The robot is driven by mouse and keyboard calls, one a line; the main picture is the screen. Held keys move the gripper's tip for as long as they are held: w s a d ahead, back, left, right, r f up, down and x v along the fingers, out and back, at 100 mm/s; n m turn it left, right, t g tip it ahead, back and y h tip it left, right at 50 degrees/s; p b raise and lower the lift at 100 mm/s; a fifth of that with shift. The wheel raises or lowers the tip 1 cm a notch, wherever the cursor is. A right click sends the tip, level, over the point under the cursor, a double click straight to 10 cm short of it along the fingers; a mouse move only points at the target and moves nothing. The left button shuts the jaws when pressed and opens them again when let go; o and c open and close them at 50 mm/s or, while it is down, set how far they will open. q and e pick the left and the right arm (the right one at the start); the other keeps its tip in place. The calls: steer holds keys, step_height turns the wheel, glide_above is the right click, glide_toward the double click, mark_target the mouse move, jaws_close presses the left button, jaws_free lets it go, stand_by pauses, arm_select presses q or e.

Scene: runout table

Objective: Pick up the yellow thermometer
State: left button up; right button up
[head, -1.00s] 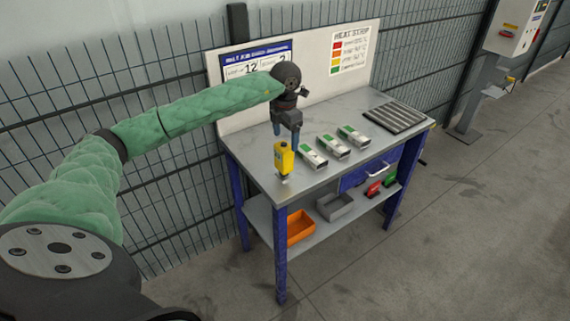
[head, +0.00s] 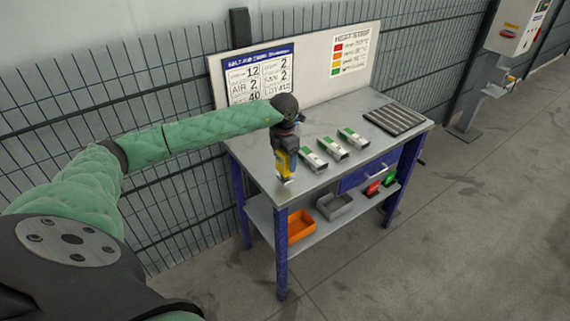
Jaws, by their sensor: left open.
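The yellow thermometer (head: 286,169) stands upright near the left front corner of the metal-topped table (head: 315,184). My left gripper (head: 286,158) is directly over it, pointing down, with its blue-grey fingers open around or just in front of the upper part of the thermometer. The gripper hides much of the thermometer's top. I cannot tell whether the fingers touch it. My right gripper is not in view.
Several white and green devices (head: 332,147) lie right of the thermometer. A dark ribbed rack (head: 395,118) lies at the table's back right. A board with notices (head: 308,70) stands behind. The lower shelf holds an orange bin (head: 300,225) and a grey bin (head: 336,207).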

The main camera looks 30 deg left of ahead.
arm_select(q)
steer(key=shift+f, duration=0.25)
steer(key=c, duration=1.1)
steer(key=shift+c, duration=0.2)
